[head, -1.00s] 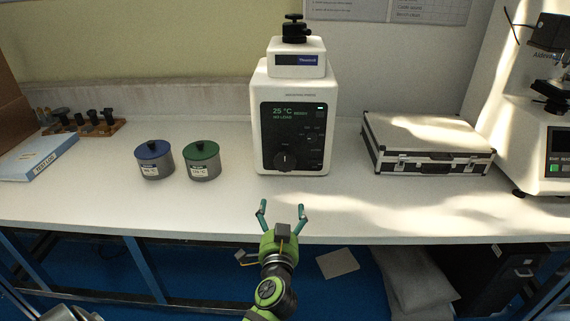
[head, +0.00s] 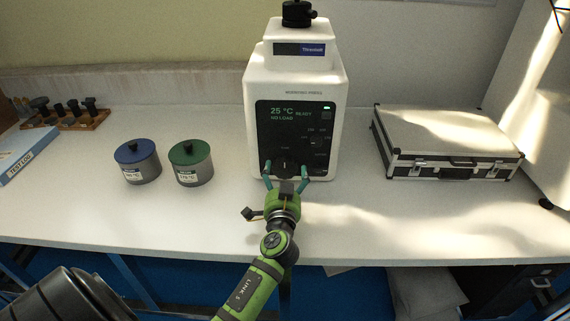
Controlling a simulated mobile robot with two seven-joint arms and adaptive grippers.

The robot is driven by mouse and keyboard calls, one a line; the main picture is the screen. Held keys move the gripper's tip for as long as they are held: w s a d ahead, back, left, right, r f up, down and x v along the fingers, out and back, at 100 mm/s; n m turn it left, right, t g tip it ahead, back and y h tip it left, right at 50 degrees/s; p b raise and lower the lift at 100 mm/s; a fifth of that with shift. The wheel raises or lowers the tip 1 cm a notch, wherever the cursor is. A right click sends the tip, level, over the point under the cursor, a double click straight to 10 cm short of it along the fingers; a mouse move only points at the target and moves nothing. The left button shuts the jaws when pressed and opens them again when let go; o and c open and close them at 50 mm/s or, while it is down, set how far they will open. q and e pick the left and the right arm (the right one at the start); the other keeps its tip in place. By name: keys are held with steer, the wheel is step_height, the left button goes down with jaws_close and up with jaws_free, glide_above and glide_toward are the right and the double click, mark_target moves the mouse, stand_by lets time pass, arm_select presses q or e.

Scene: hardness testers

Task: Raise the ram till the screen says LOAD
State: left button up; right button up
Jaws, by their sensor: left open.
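A white benchtop press (head: 292,85) stands at the back middle of the bench. Its dark front panel shows a screen (head: 290,113) reading 25 °C, READY and NO LOAD. A dark round knob (head: 285,162) sits low on the panel, partly hidden by my gripper. A black screw-top fitting (head: 297,14) is on top of the press. My left gripper (head: 286,174) is open, its two teal fingers pointing at the panel on either side of the knob. I cannot tell whether they touch it. The ram is not visible. My right gripper is not in view.
A blue-lidded pot (head: 138,163) and a green-lidded pot (head: 190,164) stand left of the press. A silver case (head: 447,143) lies to the right. A wooden rack (head: 65,116) and a test log box (head: 25,153) are at far left. The front bench is clear.

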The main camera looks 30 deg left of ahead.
mark_target(285, 170)
arm_select(q)
steer(key=x, duration=0.2)
steer(key=shift+w+a, duration=0.1)
steer(key=shift+w, duration=0.15)
steer(key=shift+w+a+f, duration=0.1)
steer(key=shift+w+a, duration=0.1)
steer(key=shift+w, duration=0.1)
steer(key=shift+w+a, duration=0.1)
steer(key=c, duration=1.1)
steer(key=shift+c, duration=0.2)
steer(key=shift+m, duration=1.3)
steer(key=m+p, duration=0.1)
steer(key=m, duration=0.2)
steer(key=shift+m, duration=0.3)
steer(key=m+p, duration=0.1)
steer(key=m, duration=0.3)
steer(key=shift+r, duration=0.2)
steer(key=m+p, duration=0.2)
steer(key=m, duration=0.4)
steer(key=shift+m, duration=0.4)
steer(key=m+p, duration=0.2)
steer(key=m, duration=0.3)
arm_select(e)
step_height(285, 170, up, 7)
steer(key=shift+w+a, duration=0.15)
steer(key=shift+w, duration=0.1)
arm_select(q)
steer(key=shift+p, duration=0.3)
